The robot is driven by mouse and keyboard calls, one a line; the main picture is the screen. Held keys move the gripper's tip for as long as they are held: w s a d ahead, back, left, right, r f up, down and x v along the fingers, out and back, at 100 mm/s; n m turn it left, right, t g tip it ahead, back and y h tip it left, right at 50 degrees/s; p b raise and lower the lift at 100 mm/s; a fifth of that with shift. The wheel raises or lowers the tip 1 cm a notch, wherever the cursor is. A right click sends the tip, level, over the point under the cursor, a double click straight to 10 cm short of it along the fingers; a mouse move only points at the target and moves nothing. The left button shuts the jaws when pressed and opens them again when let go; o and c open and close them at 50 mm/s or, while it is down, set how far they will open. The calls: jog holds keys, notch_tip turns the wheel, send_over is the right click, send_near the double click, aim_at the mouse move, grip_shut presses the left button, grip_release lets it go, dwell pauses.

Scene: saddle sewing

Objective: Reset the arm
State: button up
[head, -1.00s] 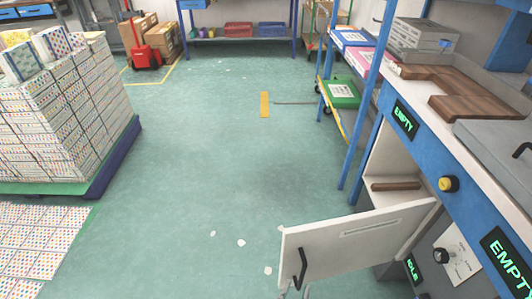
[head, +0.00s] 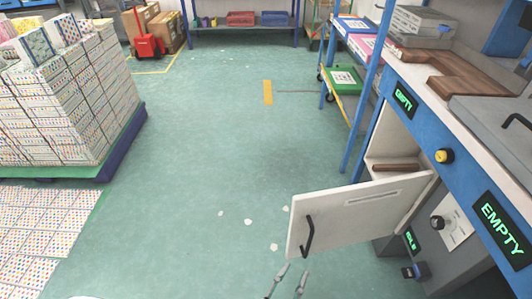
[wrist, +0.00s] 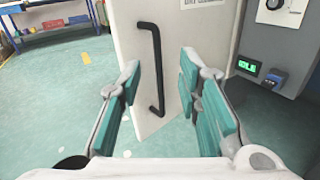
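My gripper (head: 286,283) shows at the bottom of the head view, low in front of the open cabinet door. In the wrist view my gripper (wrist: 160,85) has its two teal-padded fingers spread apart with nothing between the pads. The white door (head: 362,213) stands swung open from the workbench. Its black handle (head: 308,236) also shows beyond and between the fingers in the wrist view (wrist: 155,68). The fingers appear apart from the handle. Most of my arm is out of view.
The blue workbench (head: 440,130) with EMPTY and IDLE displays stands at the right. A brown piece (head: 396,167) lies inside the open cabinet. A pallet (head: 125,145) of stacked boxes stands at the left. The green floor (head: 200,150) between is clear apart from small pale scraps.

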jog(key=w+d+r+m+g+h, duration=0.1)
jog(key=d+r+m+g+h, duration=0.15)
jog(key=r+m+g, duration=0.75)
jog(key=w+d+r+m+g+h, duration=0.2)
jog(key=d+r+m+g, duration=0.4)
jog(key=r, duration=0.8)
jog(key=s+d+r+m+t+y, duration=0.1)
jog(key=s+d+r+m+y, duration=0.1)
jog(key=s+r+m+y, duration=0.55)
jog(key=s+d+r+m+y, duration=0.3)
jog(key=s+r+m+y, duration=0.3)
jog(key=s+r, duration=0.15)
notch_tip(320, 180, up, 20)
jog(key=t+p, duration=0.3)
jog(key=p, duration=1.5)
jog(key=shift+w+a+t, duration=0.2)
jog(key=shift+a+t, duration=0.2)
